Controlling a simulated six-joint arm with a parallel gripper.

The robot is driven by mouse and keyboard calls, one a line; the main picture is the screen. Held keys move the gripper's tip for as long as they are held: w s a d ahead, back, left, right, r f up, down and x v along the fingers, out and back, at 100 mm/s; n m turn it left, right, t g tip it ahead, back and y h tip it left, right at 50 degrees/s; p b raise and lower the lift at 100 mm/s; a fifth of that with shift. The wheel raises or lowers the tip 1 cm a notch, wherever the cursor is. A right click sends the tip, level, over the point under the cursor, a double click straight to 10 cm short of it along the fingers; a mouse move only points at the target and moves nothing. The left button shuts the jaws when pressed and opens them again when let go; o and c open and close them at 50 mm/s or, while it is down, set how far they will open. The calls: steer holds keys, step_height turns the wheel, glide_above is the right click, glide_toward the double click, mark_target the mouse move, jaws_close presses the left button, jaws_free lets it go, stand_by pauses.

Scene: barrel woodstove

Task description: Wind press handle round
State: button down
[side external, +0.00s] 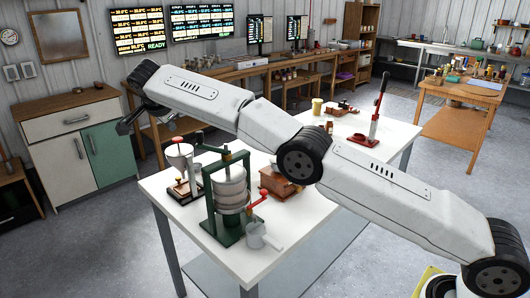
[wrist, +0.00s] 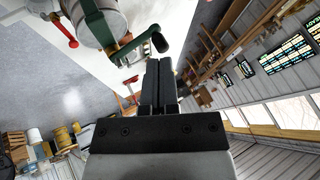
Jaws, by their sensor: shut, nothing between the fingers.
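The press (side external: 229,190) stands on the white table, with a green frame around a pale ribbed cylinder. Its green crank handle (side external: 212,150) reaches out from the top toward the left. In the wrist view, the green crank arm (wrist: 127,49) ends in a dark knob (wrist: 160,41) just beyond the fingertips. My gripper (side external: 124,127) is up and left of the press in the side view, clear of it. In the wrist view, my gripper (wrist: 158,66) has its two dark fingers together and empty. A gap to the knob shows; its depth is hard to judge.
A grinder with a pale hopper (side external: 180,158) stands behind left, a wooden box (side external: 282,184) behind right. A red lever tool (side external: 375,115) is farther back. The table's (side external: 317,228) front right is bare.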

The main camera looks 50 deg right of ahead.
step_height(320, 180, down, 10)
steer(key=w+a+n+t+y, duration=0.25)
steer(key=n+t+y, duration=0.4)
steer(key=n, duration=1.55)
steer(key=s+d+n+t+h, duration=0.1)
steer(key=s+d+n+t, duration=0.5)
steer(key=s+d+n, duration=0.4)
steer(key=s+n, duration=0.3)
steer(key=shift+s+r+n, duration=0.3)
steer(key=shift+s+r, duration=0.05)
steer(key=shift+r, duration=0.05)
